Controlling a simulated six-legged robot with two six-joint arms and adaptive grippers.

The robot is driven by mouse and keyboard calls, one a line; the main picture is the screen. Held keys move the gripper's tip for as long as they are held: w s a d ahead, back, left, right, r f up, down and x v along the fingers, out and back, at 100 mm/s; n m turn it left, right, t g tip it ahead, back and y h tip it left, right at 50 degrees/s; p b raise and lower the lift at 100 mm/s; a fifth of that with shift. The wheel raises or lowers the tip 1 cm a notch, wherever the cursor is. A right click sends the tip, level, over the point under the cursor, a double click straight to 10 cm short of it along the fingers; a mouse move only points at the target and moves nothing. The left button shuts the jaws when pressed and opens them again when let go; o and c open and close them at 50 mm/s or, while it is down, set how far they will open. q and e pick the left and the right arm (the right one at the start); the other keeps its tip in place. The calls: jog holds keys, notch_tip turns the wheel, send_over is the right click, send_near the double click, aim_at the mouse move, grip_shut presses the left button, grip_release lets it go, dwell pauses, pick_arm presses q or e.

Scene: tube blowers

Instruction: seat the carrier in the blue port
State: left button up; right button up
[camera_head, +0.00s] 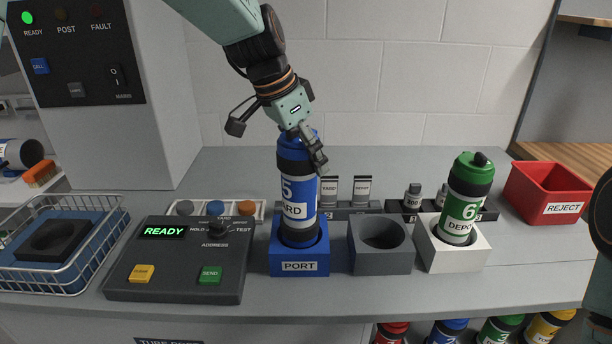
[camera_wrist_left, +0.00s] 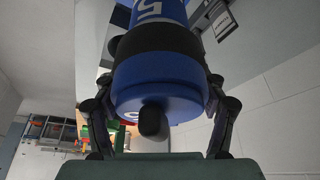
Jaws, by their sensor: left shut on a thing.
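The blue carrier (camera_head: 297,185) is a cylinder with black bands and a white label with a number and "ARD" showing. It stands nearly upright, its lower end inside the round opening of the blue port (camera_head: 299,267), marked "PORT"; whether it touches the bottom is hidden. My left gripper (camera_head: 306,148) is shut around the carrier's top from above. In the left wrist view the carrier's blue end cap with a black knob (camera_wrist_left: 152,120) sits between the two fingers. My right gripper is not in view.
A grey empty block (camera_head: 380,262) stands right of the port, then a white block (camera_head: 453,258) holding a green "DEPOT" carrier (camera_head: 465,200). A red reject bin (camera_head: 548,193) is at far right. A control box (camera_head: 180,284) reading "READY" and a wire basket (camera_head: 103,245) are left.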

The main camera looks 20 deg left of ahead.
aim_at(305, 178)
pick_arm(q)
notch_tip(305, 178, down, 4)
jog(key=shift+f+b, duration=0.15)
jog(key=shift+b, duration=0.15)
jog(key=shift+w+f, duration=0.15)
jog(key=shift+f, duration=0.1)
jog(key=shift+a+r, duration=0.1)
jog(key=shift+s, duration=0.2)
jog(key=o, duration=1.3)
jog(key=shift+f, duration=0.25)
jog(key=o, duration=0.5)
jog(key=shift+w, duration=0.1)
